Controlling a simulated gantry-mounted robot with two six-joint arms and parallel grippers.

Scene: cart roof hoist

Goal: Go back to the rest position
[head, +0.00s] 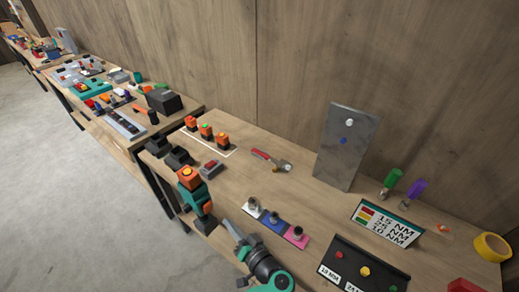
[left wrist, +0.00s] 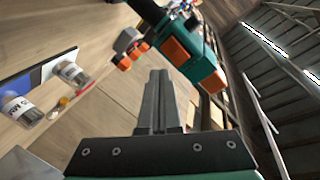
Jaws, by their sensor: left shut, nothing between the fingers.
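My left gripper (head: 231,227) is at the bottom centre of the head view, just right of a teal and orange cordless tool (head: 198,203) near the bench's front edge. In the left wrist view its two fingers (left wrist: 155,88) lie together, shut and empty. The teal and orange tool (left wrist: 192,50) shows beyond the fingertips there, apart from them as far as I can see. My right gripper is in neither view.
The wooden bench (head: 255,185) holds sockets on white, blue and pink pads (head: 273,222), a grey upright plate (head: 345,145), a red-handled tool (head: 268,159), a torque sign (head: 387,223) and a black panel (head: 352,268). Bare wood lies around the red-handled tool. Floor (head: 70,200) is clear at left.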

